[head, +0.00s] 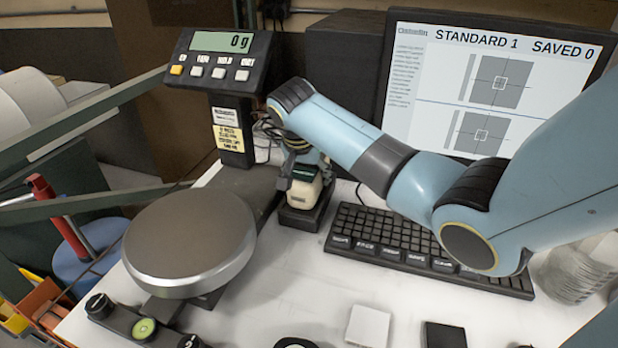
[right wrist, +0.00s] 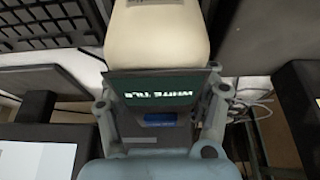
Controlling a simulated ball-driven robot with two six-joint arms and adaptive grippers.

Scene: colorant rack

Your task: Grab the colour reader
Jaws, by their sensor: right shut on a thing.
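The colour reader (head: 304,191) has a cream body and a dark front. It stands upright in or on a small black dock (head: 318,216), between the scale and the keyboard. My right gripper (head: 305,163) reaches down onto it from above and is shut on it. In the right wrist view the cream body (right wrist: 158,35) and a dark panel with glowing text sit between the two fingers (right wrist: 160,112). I cannot tell whether the reader's underside touches the dock. My left gripper is not in view.
A scale with a round pan (head: 190,240) and a display reading 0 g (head: 221,42) stands left. A keyboard (head: 400,245) and a monitor (head: 470,90) are right. A white tile (head: 368,326) and a black block (head: 445,336) lie in front.

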